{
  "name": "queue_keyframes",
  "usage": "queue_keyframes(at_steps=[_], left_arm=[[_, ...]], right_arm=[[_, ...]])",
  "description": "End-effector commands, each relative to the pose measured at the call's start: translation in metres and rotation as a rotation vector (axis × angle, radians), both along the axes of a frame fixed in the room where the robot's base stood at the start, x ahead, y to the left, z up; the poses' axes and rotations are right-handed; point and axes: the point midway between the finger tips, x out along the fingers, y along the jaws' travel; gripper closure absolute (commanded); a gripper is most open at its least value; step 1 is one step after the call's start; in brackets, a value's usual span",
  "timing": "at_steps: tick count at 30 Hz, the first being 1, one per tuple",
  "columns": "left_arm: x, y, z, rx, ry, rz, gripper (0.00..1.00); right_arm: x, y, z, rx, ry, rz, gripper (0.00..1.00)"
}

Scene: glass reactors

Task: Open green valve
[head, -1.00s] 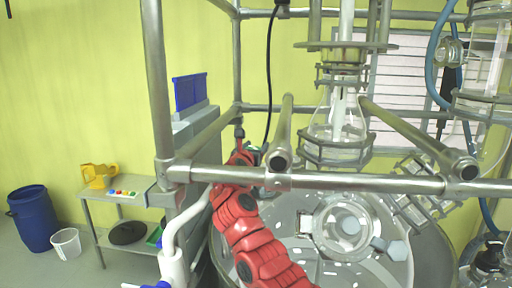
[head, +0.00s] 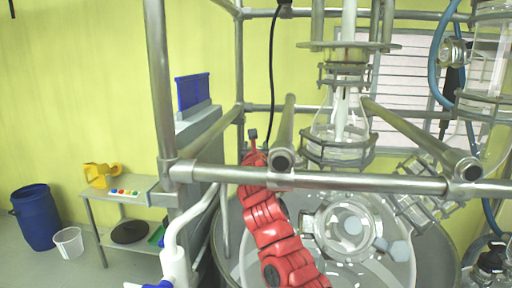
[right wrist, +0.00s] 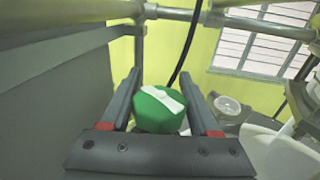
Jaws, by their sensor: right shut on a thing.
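The green valve (right wrist: 160,108) shows in the right wrist view as a round green knob with a white bar across its top. My right gripper (right wrist: 160,74) is around it, one dark finger on each side, shut on it. In the head view my red right arm (head: 268,225) reaches up behind the front metal rail. The valve and the fingertips cannot be made out there. My left gripper is in neither current view.
A horizontal metal rail (head: 370,183) crosses in front of the arm. A large glass reactor vessel (head: 395,270) stands just right of it, with a glass flask (head: 325,128) above. A white pipe (head: 173,262) is to the left. A grey wall (right wrist: 50,95) is close left of the gripper.

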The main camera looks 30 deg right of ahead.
Motion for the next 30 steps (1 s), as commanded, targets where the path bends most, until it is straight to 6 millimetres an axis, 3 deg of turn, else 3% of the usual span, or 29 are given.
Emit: queue_keyframes(at_steps=[2, 3, 7, 19, 30], left_arm=[[0.000, 0.000, 0.000, 0.000, 0.000, 0.000, 0.08], [0.000, 0.000, 0.000, 0.000, 0.000, 0.000, 0.08], [0.000, 0.000, 0.000, 0.000, 0.000, 0.000, 0.08], [0.000, 0.000, -0.005, 0.000, 0.000, 0.000, 0.08], [0.000, 0.000, -0.044, 0.000, 0.000, 0.000, 0.08]], right_arm=[[0.000, 0.000, -0.001, 0.001, 0.002, 0.000, 0.94], [0.000, 0.000, -0.001, 0.001, 0.002, 0.000, 0.33], [0.000, 0.000, -0.001, 0.000, 0.001, -0.001, 0.10], [-0.004, 0.003, -0.002, 0.001, -0.003, -0.001, 0.08], [-0.046, 0.027, -0.004, 0.005, -0.007, 0.000, 0.08]])
